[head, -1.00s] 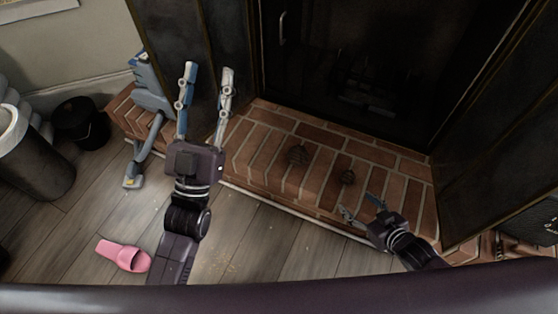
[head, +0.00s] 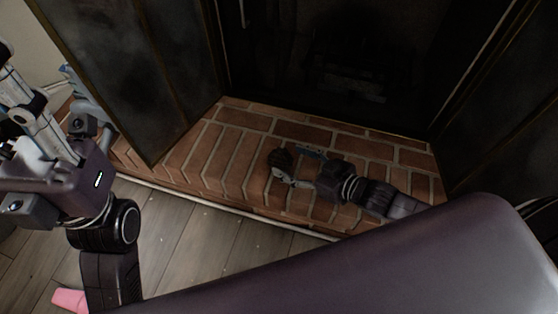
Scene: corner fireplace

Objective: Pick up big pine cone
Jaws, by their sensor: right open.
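A brown pine cone (head: 280,158) lies on the brick hearth (head: 230,160); it looks like the bigger of the two seen before. My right gripper (head: 296,166) is open low over the bricks, its fingers pointing left. Its fingertips are at the cone's right and front sides; I cannot tell whether they touch it. The smaller cone is not visible, perhaps hidden by my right gripper or arm. My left gripper (head: 30,120) is large at the left edge, away from the cone; how far it is open is unclear.
The dark fireplace opening (head: 345,70) is behind the hearth, with dark panels (head: 130,70) on both sides. Wooden floor (head: 200,235) lies in front. A pink slipper (head: 70,300) is partly visible at the lower left.

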